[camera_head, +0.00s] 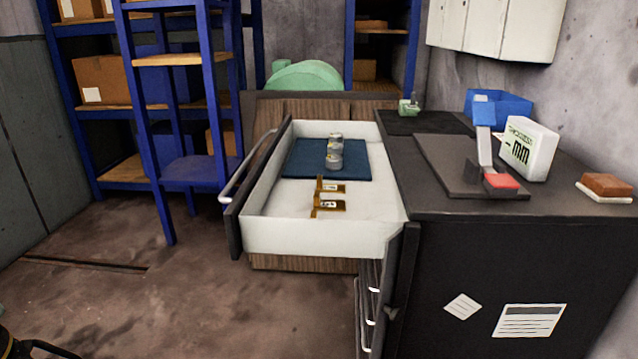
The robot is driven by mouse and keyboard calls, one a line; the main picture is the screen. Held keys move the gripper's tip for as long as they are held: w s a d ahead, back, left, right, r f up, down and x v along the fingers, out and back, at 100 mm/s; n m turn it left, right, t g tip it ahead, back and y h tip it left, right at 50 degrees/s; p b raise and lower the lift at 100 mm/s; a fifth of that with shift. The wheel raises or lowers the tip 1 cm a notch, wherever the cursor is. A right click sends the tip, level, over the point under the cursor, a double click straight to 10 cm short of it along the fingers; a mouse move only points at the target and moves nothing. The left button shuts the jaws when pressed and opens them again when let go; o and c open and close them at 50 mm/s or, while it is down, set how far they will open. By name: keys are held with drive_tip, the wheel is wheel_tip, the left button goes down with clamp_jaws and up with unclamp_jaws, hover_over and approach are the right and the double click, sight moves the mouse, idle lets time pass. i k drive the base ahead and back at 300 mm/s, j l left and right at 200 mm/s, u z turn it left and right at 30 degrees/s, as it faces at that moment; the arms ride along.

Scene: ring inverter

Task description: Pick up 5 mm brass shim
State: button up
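Two brass shims lie in the open white drawer, on its bare floor in front of a dark blue mat. The farther brass shim (333,188) and the nearer brass shim (330,205) are close together, each with a small pale label. The labels are too small to read, so I cannot tell which is 5 mm. Each has an upright brass part at its left end.
The drawer (300,236) holds grey metal cylinders (334,150) on the mat (305,160). Right of it, the dark cabinet top (450,207) bears a gauge (485,150), a thickness display (527,148) and a blue bin (510,105).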

sight(320, 205)
drive_tip(key=i+j+z, duration=0.35)
drive_tip(key=i+j, duration=0.25)
drive_tip(key=j, duration=0.15)
drive_tip(key=i+j+z, duration=0.2)
drive_tip(key=j, duration=0.25)
drive_tip(key=i+l, duration=0.05)
